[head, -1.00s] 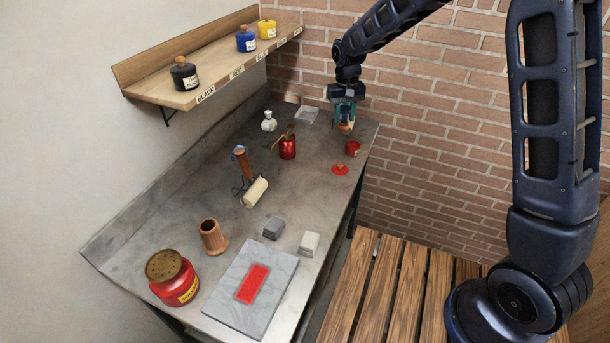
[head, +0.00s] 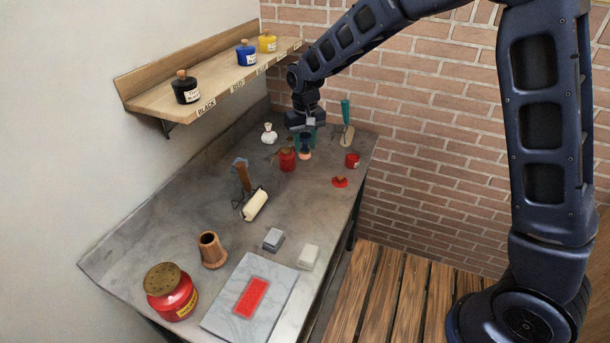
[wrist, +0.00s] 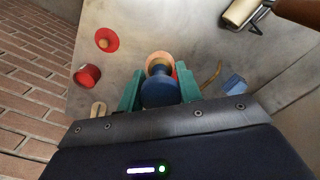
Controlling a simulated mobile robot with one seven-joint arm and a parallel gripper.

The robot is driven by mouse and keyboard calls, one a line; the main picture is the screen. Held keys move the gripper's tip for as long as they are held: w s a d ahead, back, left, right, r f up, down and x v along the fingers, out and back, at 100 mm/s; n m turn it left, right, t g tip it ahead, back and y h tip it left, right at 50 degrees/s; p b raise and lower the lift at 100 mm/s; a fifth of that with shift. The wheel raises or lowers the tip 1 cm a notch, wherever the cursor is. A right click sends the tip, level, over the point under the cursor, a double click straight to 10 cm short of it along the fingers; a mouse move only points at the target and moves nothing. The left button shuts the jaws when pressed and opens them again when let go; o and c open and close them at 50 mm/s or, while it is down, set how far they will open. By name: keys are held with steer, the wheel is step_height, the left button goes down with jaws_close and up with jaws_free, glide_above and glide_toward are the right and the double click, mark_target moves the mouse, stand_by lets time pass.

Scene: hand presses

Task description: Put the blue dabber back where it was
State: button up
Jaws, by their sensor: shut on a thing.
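The blue dabber has a dark blue knob and a round pinkish pad; it shows in the head view (head: 305,154) and the wrist view (wrist: 160,90). My gripper (head: 305,143) is shut on its blue handle, with a teal finger on each side in the wrist view (wrist: 160,88). The pad points down toward the far part of the grey bench (head: 190,220). The dabber is just right of the red can (head: 287,160). I cannot tell whether the pad touches the bench.
A teal-handled tool (head: 346,122) stands upright to the right. A red pot (head: 352,160) and its red lid (head: 340,182) are nearby. A white bottle (head: 269,134) stands left, a roller (head: 255,206) nearer. A shelf (head: 215,86) holds ink jars. The bench between lid and roller is clear.

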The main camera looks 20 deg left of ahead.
step_height(320, 180, down, 12)
steer(key=shift+f, duration=0.25)
stand_by(0.3)
steer(key=shift+f, duration=0.2)
steer(key=o, duration=1)
steer(key=shift+r, duration=0.1)
step_height(320, 180, up, 12)
steer(key=shift+r, duration=0.1)
